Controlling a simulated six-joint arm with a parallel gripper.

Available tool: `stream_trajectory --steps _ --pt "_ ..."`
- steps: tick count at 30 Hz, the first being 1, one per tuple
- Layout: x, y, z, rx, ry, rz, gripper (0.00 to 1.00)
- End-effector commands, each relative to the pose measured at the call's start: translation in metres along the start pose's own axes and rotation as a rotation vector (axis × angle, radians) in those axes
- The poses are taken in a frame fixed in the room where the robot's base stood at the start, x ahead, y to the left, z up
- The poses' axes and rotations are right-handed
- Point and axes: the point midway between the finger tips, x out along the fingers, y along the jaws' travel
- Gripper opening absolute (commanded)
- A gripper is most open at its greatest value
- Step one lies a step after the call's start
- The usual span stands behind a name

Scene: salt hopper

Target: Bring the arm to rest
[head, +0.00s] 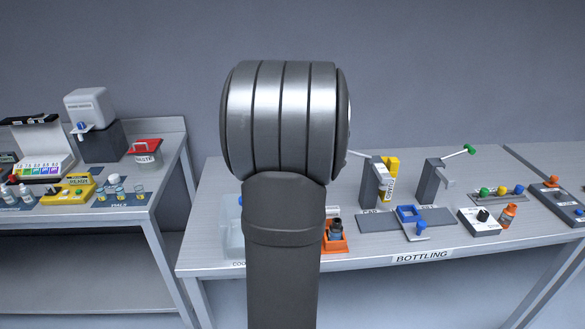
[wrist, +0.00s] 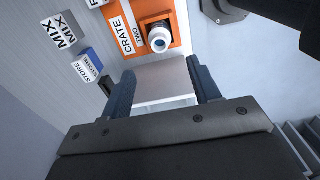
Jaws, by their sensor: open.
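My gripper (wrist: 160,70) shows in the wrist view with its two dark fingers apart and nothing held between them. Beyond the fingers is a plain grey and white surface (wrist: 165,82); I cannot tell what it belongs to. In the head view my arm stands upright in the middle and hides part of the bench behind it; my gripper is not visible there. An orange crate (wrist: 178,16) with a white-topped bottle (wrist: 159,38) lies just past the fingers in the wrist view, apart from them.
The bottling bench (head: 300,262) spans the right, with a grey press stand (head: 371,180), a green-knobbed lever (head: 470,149) and a control box (head: 480,221). A left bench (head: 135,215) carries a dispenser (head: 97,125) and a waste bin (head: 145,155). A MIX label (wrist: 61,37) shows upper left in the wrist view.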

Motion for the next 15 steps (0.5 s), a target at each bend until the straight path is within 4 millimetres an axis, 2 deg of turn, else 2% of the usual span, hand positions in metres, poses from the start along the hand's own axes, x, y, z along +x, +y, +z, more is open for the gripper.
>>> stream_trajectory --steps 5,15 --pt "0.023 -0.001 0.0 0.0 0.001 -0.003 0.56" --pt "0.091 -0.001 0.0 0.0 0.001 -0.005 0.56"
